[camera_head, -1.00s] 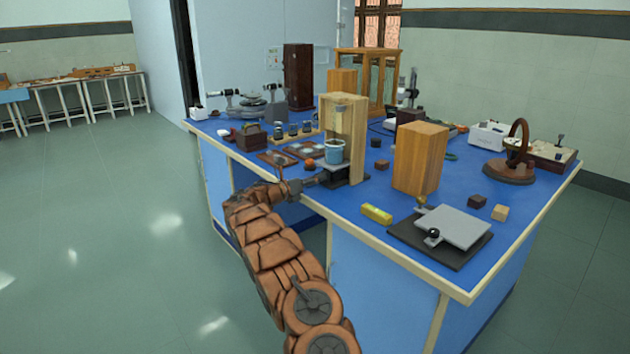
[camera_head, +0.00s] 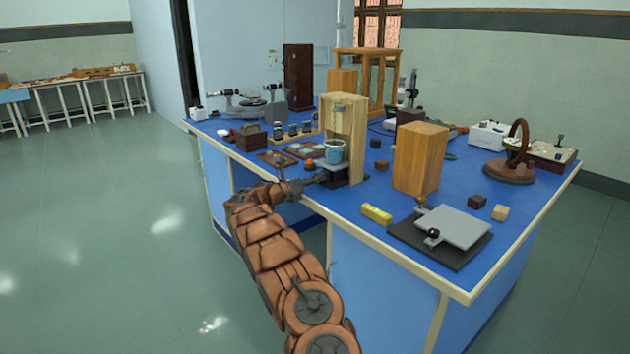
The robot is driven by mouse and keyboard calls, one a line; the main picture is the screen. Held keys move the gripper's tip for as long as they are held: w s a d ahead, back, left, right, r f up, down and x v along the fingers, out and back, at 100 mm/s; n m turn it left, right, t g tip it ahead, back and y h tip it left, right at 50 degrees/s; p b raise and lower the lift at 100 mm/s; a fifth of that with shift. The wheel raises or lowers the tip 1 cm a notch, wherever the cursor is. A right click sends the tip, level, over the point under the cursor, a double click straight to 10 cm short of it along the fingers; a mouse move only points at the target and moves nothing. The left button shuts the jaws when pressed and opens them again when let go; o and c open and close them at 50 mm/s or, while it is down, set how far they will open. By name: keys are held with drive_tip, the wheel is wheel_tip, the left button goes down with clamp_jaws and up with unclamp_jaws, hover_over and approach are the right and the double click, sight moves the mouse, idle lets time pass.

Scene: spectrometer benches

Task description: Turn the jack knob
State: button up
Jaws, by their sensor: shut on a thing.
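A small lab jack (camera_head: 341,170) stands near the bench's front edge, with a blue cup (camera_head: 334,152) on its plate and a wooden frame (camera_head: 358,140) rising behind it. My gripper (camera_head: 318,179) reaches in from the left, level with the jack's side, and is shut on the jack knob. The knob is hidden by the fingers and too small to make out. A second, flatter jack (camera_head: 455,226) with a black knob (camera_head: 433,233) lies on a dark base at the right, apart from my gripper.
A tall wooden block (camera_head: 420,160) and a yellow level (camera_head: 376,214) stand right of the jack. An orange ball (camera_head: 309,163) and dark plates (camera_head: 276,158) lie behind my gripper. The floor (camera_head: 120,270) left of the bench is clear.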

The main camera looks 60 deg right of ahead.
drive_tip(key=shift+f+m, duration=0.1)
drive_tip(key=shift+m, duration=0.2)
drive_tip(key=m+b, duration=0.2)
drive_tip(key=shift+f+m, duration=0.1)
drive_tip(key=shift+m, duration=0.2)
drive_tip(key=m+b, duration=0.2)
drive_tip(key=m, duration=0.1)
drive_tip(key=shift+m, duration=0.3)
drive_tip(key=m+b, duration=0.4)
drive_tip(key=m, duration=0.1)
drive_tip(key=shift+s, duration=0.1)
drive_tip(key=shift+m+b, duration=1)
drive_tip(key=shift+m, duration=0.1)
drive_tip(key=shift+r, duration=0.2)
drive_tip(key=o, duration=1.2)
drive_tip(key=shift+c, duration=0.2)
